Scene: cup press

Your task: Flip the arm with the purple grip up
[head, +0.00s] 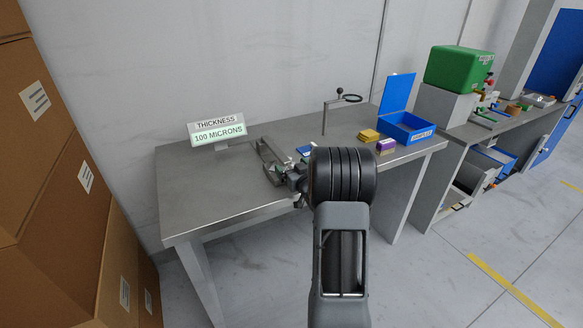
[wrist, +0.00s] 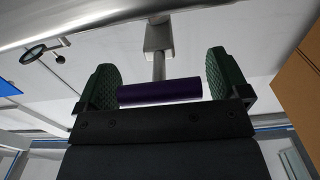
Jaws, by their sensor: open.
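The purple grip (wrist: 160,92) is a short cylinder lying crosswise in the wrist view, on the end of a metal rod that runs to a grey block (wrist: 159,38). My gripper (wrist: 162,82) is open, with one green ribbed finger pad near each end of the grip. A gap shows at the right end; whether the left pad touches cannot be told. In the head view, a grey metal frame (head: 268,160) stands on the table beside my gripper. My wrist hides the purple grip there.
Cardboard boxes (head: 60,150) are stacked at left. The table's left part is clear.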

